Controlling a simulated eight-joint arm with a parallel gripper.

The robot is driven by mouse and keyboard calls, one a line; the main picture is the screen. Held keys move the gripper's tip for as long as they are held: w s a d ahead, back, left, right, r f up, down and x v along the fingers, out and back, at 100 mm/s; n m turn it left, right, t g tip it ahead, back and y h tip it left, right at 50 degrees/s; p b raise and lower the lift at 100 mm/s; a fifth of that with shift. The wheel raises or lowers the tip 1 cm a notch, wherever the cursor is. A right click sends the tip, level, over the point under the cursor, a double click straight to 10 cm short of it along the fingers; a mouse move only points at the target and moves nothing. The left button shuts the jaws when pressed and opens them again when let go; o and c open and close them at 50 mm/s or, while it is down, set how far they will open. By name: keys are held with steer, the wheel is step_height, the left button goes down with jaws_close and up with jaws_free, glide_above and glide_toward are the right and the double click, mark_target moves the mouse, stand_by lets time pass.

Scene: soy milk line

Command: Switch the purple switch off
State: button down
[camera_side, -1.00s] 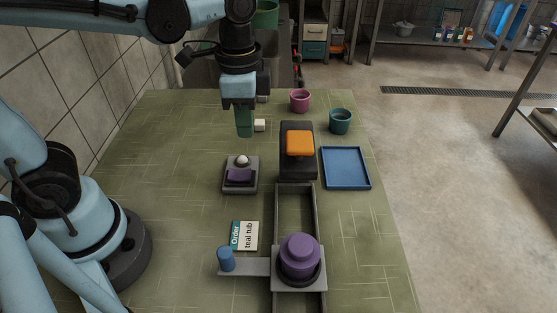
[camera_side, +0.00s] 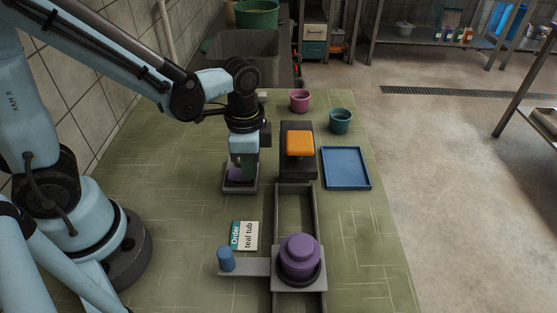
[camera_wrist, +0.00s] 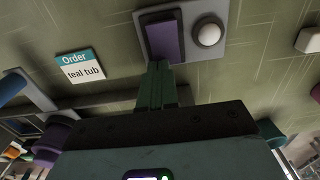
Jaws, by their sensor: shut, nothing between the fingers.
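The purple switch (camera_wrist: 166,39) is a purple rocker on a grey base plate, with a round white dome (camera_wrist: 207,34) beside it. In the side view the switch base (camera_side: 240,189) stands on the left-middle of the table. The gripper covers the dome and part of the rocker there. My gripper (camera_side: 248,175) points down at the switch with its green fingers shut and empty. In the wrist view my gripper's fingertips (camera_wrist: 158,68) are close together beside the near edge of the rocker. I cannot tell whether they touch it.
An orange block on a black stand (camera_side: 299,144) is close to the right of my gripper. A blue tray (camera_side: 346,186), a teal cup (camera_side: 340,121) and a pink cup (camera_side: 300,101) stand farther off. An order card (camera_side: 244,236) and a purple tub (camera_side: 300,257) on a rail are nearer.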

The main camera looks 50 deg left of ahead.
steer(key=shift+f, duration=0.15)
steer(key=shift+f, duration=0.15)
stand_by(0.4)
steer(key=shift+r, duration=0.85)
step_height(320, 180, up, 14)
steer(key=w+d, duration=0.2)
stand_by(0.6)
steer(key=shift+f, duration=0.15)
